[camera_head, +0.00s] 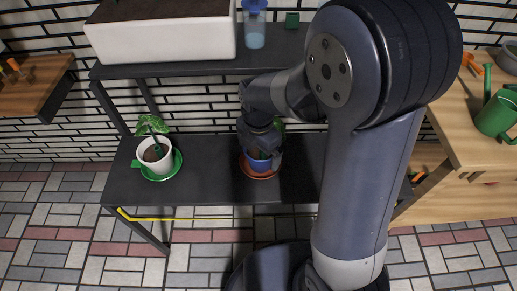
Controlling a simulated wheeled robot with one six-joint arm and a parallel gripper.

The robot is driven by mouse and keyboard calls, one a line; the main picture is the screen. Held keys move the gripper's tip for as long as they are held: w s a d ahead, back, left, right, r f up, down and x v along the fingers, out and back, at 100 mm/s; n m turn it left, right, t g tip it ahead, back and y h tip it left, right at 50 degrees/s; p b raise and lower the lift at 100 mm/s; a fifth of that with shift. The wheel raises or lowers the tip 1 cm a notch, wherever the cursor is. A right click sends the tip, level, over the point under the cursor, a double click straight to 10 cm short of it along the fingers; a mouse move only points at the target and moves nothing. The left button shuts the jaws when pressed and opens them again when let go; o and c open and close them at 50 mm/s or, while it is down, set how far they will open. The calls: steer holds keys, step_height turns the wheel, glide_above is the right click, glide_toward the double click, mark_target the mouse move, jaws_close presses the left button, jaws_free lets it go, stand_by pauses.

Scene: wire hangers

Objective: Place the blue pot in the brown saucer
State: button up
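The blue pot (259,165) with a green plant is on the lower dark shelf, at the middle of the view. The brown saucer (262,175) shows as a reddish-brown rim under and in front of the pot. The pot appears to be inside the saucer's rim, though whether it rests on the saucer's bottom cannot be told. My gripper (261,151) is over the pot from above and hides much of the pot and plant. Its fingers are dark and close to the pot; whether they are shut on it cannot be told.
A white pot (153,155) with a plant stands in a green saucer (160,175) on the left of the shelf (210,180). An upper shelf holds a white planter (165,42) and a blue bottle (255,30). A green watering can (495,112) stands on the right wooden table. Shelf space between the saucers is clear.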

step_height(320, 180, up, 12)
steer(key=p, duration=0.3)
steer(key=shift+r, duration=0.2)
steer(key=shift+f, duration=0.15)
step_height(320, 180, down, 12)
steer(key=b, duration=0.3)
steer(key=shift+f, duration=0.1)
steer(key=shift+r+p, duration=0.55)
steer(key=shift+r, duration=1.35)
steer(key=shift+f, duration=0.1)
